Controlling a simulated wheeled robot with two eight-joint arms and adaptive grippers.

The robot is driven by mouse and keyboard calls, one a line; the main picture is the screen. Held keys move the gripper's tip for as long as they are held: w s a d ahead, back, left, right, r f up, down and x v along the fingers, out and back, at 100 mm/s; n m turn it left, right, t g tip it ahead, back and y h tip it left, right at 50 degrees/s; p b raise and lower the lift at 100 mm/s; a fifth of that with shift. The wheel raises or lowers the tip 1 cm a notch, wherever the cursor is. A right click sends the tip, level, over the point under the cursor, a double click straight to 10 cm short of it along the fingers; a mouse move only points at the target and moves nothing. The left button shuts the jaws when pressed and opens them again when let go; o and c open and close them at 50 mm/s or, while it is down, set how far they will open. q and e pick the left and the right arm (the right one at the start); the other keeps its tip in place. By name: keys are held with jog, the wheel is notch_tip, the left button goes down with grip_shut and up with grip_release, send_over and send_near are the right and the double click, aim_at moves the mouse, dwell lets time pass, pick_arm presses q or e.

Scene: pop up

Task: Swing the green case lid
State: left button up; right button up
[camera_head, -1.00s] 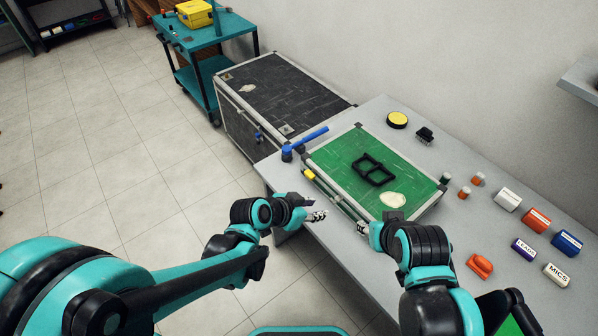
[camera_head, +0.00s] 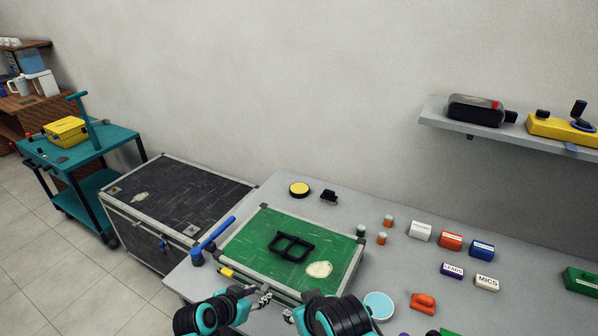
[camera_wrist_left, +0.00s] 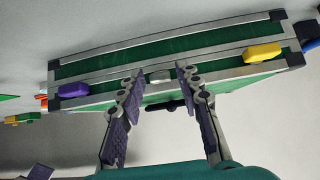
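The green case (camera_head: 250,243) lies flat on the grey table with its lid down. A black handle frame (camera_head: 291,246) and a pale patch (camera_head: 319,269) are on its top. In the left wrist view, the case front (camera_wrist_left: 165,55) shows green bands with metal edging, a purple latch (camera_wrist_left: 74,90), a yellow latch (camera_wrist_left: 262,52) and a small silver piece (camera_wrist_left: 160,76) in the middle. My left gripper (camera_wrist_left: 159,72) is open, its fingertips on either side of the silver piece; contact is unclear. My right gripper (camera_head: 290,315) is near the case's front edge, its fingers mostly hidden.
A blue-handled tool (camera_head: 212,240) lies along the case's left side. A yellow round tin (camera_head: 299,189) and a black brush-like item (camera_head: 329,197) are behind it. Small coloured boxes (camera_head: 450,240) stand right. A black trunk (camera_head: 170,210) is left of the table; a wall shelf (camera_head: 470,128) hangs at upper right.

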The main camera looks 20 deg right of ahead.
pick_arm(q)
jog(key=c, duration=0.7)
jog(key=r+p, duration=0.3)
jog(key=r, duration=0.1)
jog(key=shift+w+d, duration=0.25)
jog(key=shift+d, duration=0.05)
jog(key=r+p, duration=0.1)
jog(key=d+r+p, duration=0.1)
jog(key=r+p, duration=0.1)
jog(key=w+r+p, duration=0.1)
jog(key=r, duration=0.1)
jog(key=shift+d+r+p, duration=0.15)
jog(key=shift+p, duration=0.15)
jog(key=shift+r, duration=0.1)
jog(key=w+d+r+p, duration=0.3)
jog(key=r+p, duration=0.3)
jog(key=r, duration=0.2)
jog(key=shift+d, duration=0.4)
